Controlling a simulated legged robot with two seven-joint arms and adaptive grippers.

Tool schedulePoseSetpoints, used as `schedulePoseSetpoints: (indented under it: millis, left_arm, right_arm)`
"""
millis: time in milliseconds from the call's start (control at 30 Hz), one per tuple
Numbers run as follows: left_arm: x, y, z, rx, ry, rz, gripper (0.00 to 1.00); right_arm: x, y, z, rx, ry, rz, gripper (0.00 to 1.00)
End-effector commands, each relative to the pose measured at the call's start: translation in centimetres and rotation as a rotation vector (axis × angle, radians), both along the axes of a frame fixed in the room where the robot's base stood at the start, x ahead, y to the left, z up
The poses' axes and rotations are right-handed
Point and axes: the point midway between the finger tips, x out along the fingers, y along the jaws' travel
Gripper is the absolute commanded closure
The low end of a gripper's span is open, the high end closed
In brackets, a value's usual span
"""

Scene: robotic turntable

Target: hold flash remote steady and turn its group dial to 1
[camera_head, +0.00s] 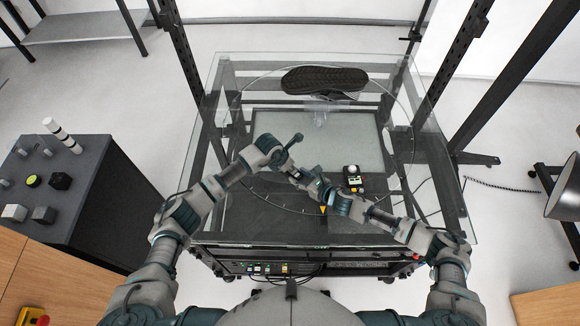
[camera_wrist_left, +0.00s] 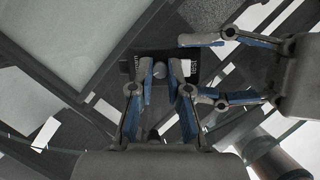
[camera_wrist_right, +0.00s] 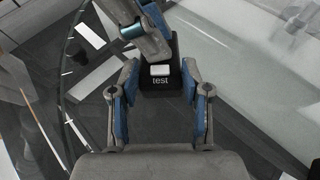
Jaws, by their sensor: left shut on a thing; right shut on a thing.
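The flash remote is a small black box; in the left wrist view (camera_wrist_left: 126,68) its ends carry light lettering, and a round grey dial (camera_wrist_left: 158,71) sits on its face. The fingers of my left gripper (camera_wrist_left: 160,85) close around the dial from both sides. My right gripper (camera_wrist_right: 160,98) is shut on the remote, whose "test" end with a white button (camera_wrist_right: 160,82) shows between its fingers. In the head view, my left gripper (camera_head: 290,168) and right gripper (camera_head: 320,188) meet above the table, largely hiding the remote. I cannot read the dial's setting.
Below is a glass-topped turntable (camera_head: 235,85) on a dark frame. A dark-soled shoe (camera_head: 325,79) lies toward its far side. A small black device with a pale screen (camera_head: 354,180) is right of my grippers. A dark control box (camera_head: 65,160) stands at left; a lamp (camera_head: 566,190) at right.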

Motion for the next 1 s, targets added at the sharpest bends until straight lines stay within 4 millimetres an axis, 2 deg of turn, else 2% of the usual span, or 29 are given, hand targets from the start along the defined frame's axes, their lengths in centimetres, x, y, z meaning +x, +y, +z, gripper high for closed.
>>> schedulePoseSetpoints:
  millis: [300,333,367,733,867,1000]
  left_arm:
    - [0.2,0.2,0.1,0.001,-0.005,0.016,1.0]
    - [0.2,0.2,0.1,0.001,-0.005,0.016,0.79]
    - [0.2,0.2,0.1,0.001,-0.005,0.016,0.72]
    - [0.0,0.2,0.4,0.0,-0.002,0.012,0.72]
    - [-0.3,0.7,1.9,0.0,-0.004,0.012,0.72]
    - [-0.8,1.4,4.1,0.0,-0.006,0.013,0.72]
  right_arm:
    - [-0.2,0.0,-0.2,-0.001,0.004,0.002,0.9]
    - [-0.2,0.0,-0.2,-0.001,0.004,0.002,0.9]
    - [-0.2,0.0,-0.2,-0.001,0.004,0.002,0.9]
    - [-0.2,0.0,-0.2,-0.001,0.004,0.0,0.9]
    - [-0.1,0.0,-0.2,-0.001,0.004,0.0,0.9]
    - [-0.1,0.0,-0.2,-0.001,0.004,0.0,0.9]
